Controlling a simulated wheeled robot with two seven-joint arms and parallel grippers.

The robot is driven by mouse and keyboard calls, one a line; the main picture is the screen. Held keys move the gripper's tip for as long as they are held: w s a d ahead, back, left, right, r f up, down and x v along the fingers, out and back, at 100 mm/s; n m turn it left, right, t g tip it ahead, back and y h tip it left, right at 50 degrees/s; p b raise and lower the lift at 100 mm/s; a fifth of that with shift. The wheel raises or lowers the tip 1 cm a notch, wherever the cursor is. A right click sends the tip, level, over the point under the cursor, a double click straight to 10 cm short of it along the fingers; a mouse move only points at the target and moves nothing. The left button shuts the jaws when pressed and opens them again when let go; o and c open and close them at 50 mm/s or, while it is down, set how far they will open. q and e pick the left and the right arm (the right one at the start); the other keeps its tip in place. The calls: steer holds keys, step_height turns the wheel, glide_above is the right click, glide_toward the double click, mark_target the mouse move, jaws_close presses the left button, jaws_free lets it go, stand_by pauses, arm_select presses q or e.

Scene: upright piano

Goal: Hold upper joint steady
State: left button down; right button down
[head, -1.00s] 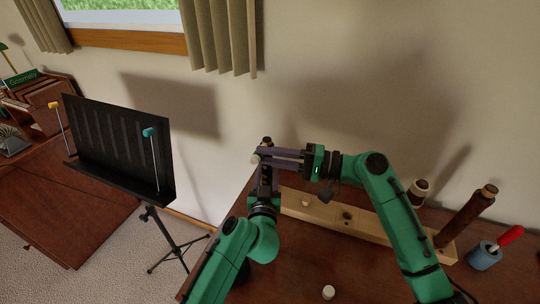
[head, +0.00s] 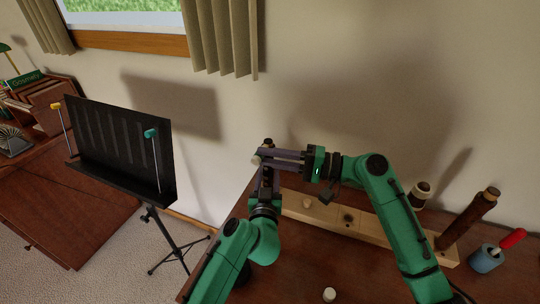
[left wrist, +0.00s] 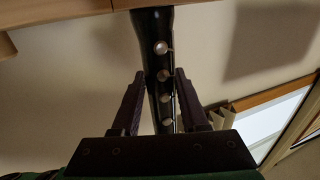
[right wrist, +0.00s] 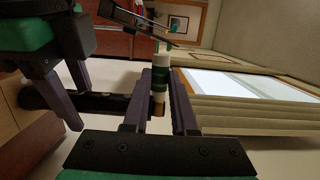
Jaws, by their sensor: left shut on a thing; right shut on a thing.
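The upper joint is a black tube with silver keys (left wrist: 147,30), seen between my left gripper's fingers in the left wrist view. Its cork-coloured top (head: 268,143) shows above the gripper in the head view. My left gripper (head: 267,172) is shut on the upper joint and holds it roughly upright. My right gripper (head: 262,158) reaches across from the right, beside the joint's top. It is shut on a small green and white tube (right wrist: 161,75) with a brownish tip. In the right wrist view the black joint (right wrist: 95,103) lies close to that tip; contact is unclear.
A pale wooden rack (head: 325,215) lies behind my arms on the table. A dark brown tube (head: 468,218) leans at right, beside a blue cup (head: 486,260) with a red-handled tool. A small white cap (head: 329,294) lies in front. A black music stand (head: 120,145) stands left.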

steer(key=shift+d+f, duration=0.1)
steer(key=shift+d, duration=0.1)
stand_by(0.3)
steer(key=shift+s, duration=0.15)
steer(key=s+a, duration=0.2)
steer(key=s, duration=0.3)
steer(key=shift+s+a, duration=0.2)
steer(key=shift+s, duration=0.05)
arm_select(q)
steer(key=shift+c, duration=1.7)
jaws_free()
